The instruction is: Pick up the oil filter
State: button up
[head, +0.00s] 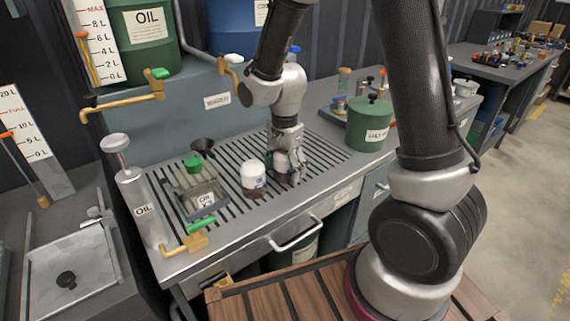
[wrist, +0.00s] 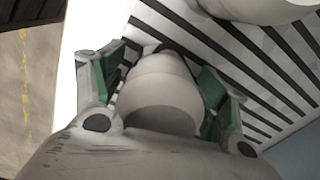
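A pale, round-topped canister, which looks like the oil filter (wrist: 160,92), stands between my fingers in the wrist view. In the head view my gripper (head: 289,172) points down over the slatted drain top and mostly hides this canister (head: 281,163). In the wrist view my gripper (wrist: 162,85) is spread, with a green-padded finger on each side of the canister. A narrow dark gap shows at the left pad. The right pad is very close, and I cannot tell whether it touches.
A white jar (head: 253,176) with a dark base stands just left of my gripper. Farther left are a green-capped oil can (head: 198,188) and a black funnel (head: 203,146). A green canister (head: 369,124) stands right. The slats (head: 325,153) right of my gripper are clear.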

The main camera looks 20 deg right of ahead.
jog(key=c, duration=0.8)
jog(key=shift+c, duration=0.2)
